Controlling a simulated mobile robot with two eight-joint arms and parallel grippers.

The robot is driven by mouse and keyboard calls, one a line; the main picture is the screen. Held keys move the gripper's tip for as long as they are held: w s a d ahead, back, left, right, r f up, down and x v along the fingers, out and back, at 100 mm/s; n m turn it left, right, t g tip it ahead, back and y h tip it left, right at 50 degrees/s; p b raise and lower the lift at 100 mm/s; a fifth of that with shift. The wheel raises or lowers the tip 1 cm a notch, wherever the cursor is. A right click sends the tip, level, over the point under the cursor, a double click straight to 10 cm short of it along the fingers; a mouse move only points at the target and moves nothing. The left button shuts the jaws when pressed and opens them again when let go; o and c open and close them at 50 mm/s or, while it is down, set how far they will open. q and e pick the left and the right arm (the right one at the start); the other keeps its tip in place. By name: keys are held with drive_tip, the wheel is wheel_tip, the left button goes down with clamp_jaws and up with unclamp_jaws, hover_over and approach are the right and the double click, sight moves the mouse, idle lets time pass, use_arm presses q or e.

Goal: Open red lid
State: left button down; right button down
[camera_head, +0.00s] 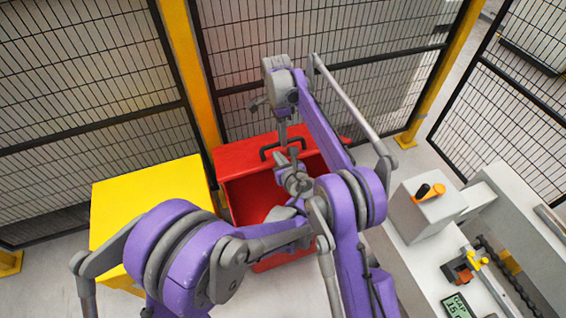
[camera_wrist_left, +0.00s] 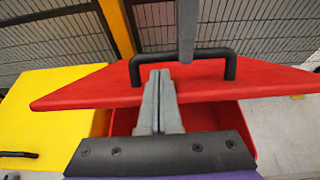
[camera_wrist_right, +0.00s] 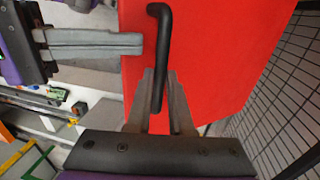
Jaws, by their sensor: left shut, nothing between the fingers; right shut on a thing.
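The red lid (camera_head: 240,155) is raised and tilted over the red box (camera_head: 245,200), whose inside shows below it. Its black handle (camera_head: 266,153) also shows in the left wrist view (camera_wrist_left: 229,68) and the right wrist view (camera_wrist_right: 160,30). My right gripper (camera_wrist_right: 160,76) is shut on the handle. My left gripper (camera_wrist_left: 160,74) is shut and empty, by the lid's near edge and beneath the handle. It also shows in the right wrist view (camera_wrist_right: 140,43). In the head view my arms hide part of the box.
A yellow box (camera_head: 140,190) stands left of the red one. A yellow post (camera_head: 190,75) and mesh fence (camera_head: 85,70) rise behind. A grey bench (camera_head: 420,255) with an orange-handled switch (camera_head: 430,192) and tools stands at the right.

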use_arm(q)
drive_tip(key=shift+w+a+f, duration=0.15)
drive_tip(key=shift+w+f, duration=0.05)
drive_tip(key=shift+w, duration=0.15)
use_arm(e)
drive_tip(key=shift+w+a+f, duration=0.15)
drive_tip(key=shift+w+f, duration=0.05)
use_arm(q)
drive_tip(key=shift+w+a+r, duration=0.25)
drive_tip(key=shift+w+r, duration=0.55)
drive_tip(key=shift+r, duration=0.25)
drive_tip(key=shift+a+f, duration=0.1)
use_arm(e)
drive_tip(key=c, duration=0.8)
unclamp_jaws()
drive_tip(key=shift+s+r, duration=0.1)
